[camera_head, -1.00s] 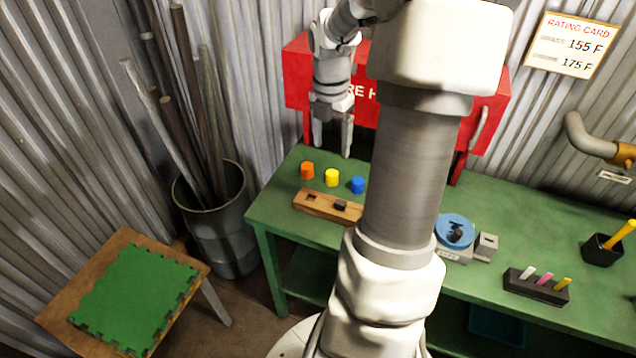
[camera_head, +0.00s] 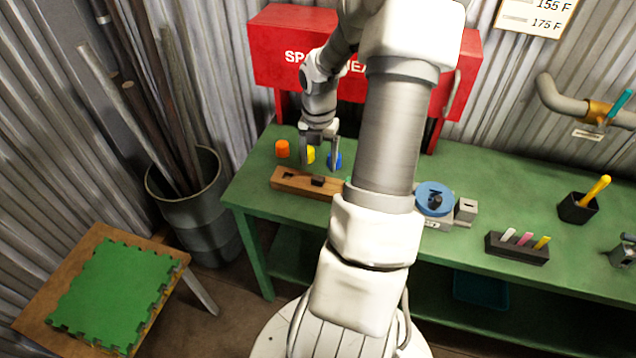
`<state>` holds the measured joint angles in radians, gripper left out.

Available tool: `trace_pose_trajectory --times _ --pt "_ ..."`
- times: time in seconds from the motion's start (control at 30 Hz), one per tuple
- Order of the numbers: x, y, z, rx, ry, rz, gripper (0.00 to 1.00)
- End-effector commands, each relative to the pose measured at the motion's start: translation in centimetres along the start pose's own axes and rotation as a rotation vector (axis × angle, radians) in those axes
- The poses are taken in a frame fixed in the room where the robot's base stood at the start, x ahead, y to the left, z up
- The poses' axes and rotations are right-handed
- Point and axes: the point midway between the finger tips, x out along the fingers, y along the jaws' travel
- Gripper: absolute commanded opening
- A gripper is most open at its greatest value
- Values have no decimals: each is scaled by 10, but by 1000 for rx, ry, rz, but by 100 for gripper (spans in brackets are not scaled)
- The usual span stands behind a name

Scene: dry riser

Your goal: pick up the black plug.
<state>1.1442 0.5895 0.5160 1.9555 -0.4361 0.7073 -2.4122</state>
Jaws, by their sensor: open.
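A small black plug (camera_head: 317,181) sits in the long wooden block (camera_head: 285,181) on the green workbench, by a dark square hole in the block. My gripper (camera_head: 320,165) points down with its two fingers apart and nothing visible between them. Whether a fingertip touches anything cannot be told.
Orange (camera_head: 282,149), yellow (camera_head: 310,155) and blue (camera_head: 334,160) pieces stand behind the block. A blue disc (camera_head: 422,192) with a dark piece on it, a black holder (camera_head: 515,252) and a black cup (camera_head: 577,210) are to the right. A red cabinet (camera_head: 270,65) stands behind.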

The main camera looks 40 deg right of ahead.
Motion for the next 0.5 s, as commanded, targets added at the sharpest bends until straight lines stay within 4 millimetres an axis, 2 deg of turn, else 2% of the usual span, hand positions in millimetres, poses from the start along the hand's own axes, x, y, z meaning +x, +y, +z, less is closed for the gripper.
trace_pose_trajectory --times 0.17,0.4,0.5 --pt "10 0 -1 -1 2 0 75" --pt "46 1 -3 -1 3 -1 75" --pt "54 1 -2 -1 1 0 75"
